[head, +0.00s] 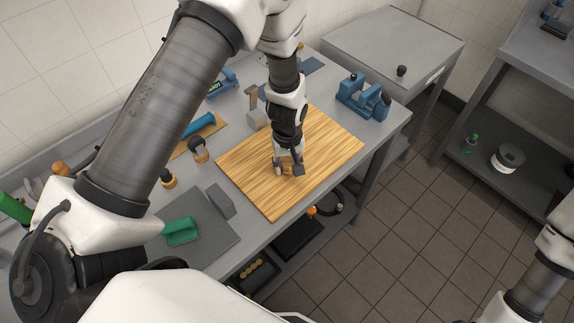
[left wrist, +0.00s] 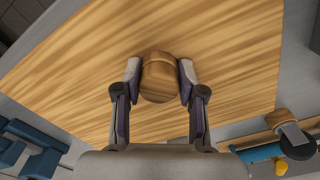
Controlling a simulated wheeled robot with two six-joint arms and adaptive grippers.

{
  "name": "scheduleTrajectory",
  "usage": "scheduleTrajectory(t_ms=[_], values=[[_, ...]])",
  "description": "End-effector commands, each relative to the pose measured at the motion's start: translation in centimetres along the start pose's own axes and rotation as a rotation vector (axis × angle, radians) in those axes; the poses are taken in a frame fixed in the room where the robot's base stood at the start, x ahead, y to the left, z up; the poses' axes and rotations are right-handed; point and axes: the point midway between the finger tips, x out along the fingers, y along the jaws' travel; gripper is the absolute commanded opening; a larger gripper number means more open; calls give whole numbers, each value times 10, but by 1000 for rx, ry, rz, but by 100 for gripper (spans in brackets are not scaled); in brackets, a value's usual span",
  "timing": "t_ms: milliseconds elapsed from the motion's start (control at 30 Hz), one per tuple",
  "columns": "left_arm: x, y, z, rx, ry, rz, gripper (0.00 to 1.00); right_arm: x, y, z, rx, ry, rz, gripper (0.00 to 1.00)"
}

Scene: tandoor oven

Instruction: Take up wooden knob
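The wooden knob (left wrist: 159,78) is a small round brown piece with visible grain, over the striped wooden board in the left wrist view. My left gripper (left wrist: 160,76) has one finger on each side of it, and both pads appear to touch it. In the head view my left gripper (head: 288,168) points down at the middle of the wooden board (head: 330,145). I cannot tell whether the knob rests on the board or is raised. Part of my right arm shows at the lower right of the head view, but its gripper does not.
A blue clamp-like tool (head: 362,98) stands right of the board. A grey block (head: 220,201) and a green-handled tool (head: 181,231) lie on a dark mat (head: 205,245) at the left. Several small tools crowd the back edge. The board around the gripper is clear.

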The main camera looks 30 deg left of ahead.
Motion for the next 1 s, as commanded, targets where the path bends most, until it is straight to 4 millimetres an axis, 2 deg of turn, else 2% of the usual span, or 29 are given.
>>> scheduleTrajectory(t_ms=[67, 100, 167, 200, 1000], values=[[2, 1, -1, 1, 3, 2, 3, 1, 0, 0, 0, 0, 0, 40], [2, 1, -1, 1, 3, 3, 29, 1, 0, 0, 0, 0, 0, 40], [2, 1, -1, 1, 3, 2, 7, 1, 0, 0, 0, 0, 0, 40], [2, 1, -1, 1, 3, 2, 3, 1, 0, 0, 0, 0, 0, 40], [-19, 0, -1, 0, 2, 2, 3, -16, 0, 0, 0, 0, 0, 40]])
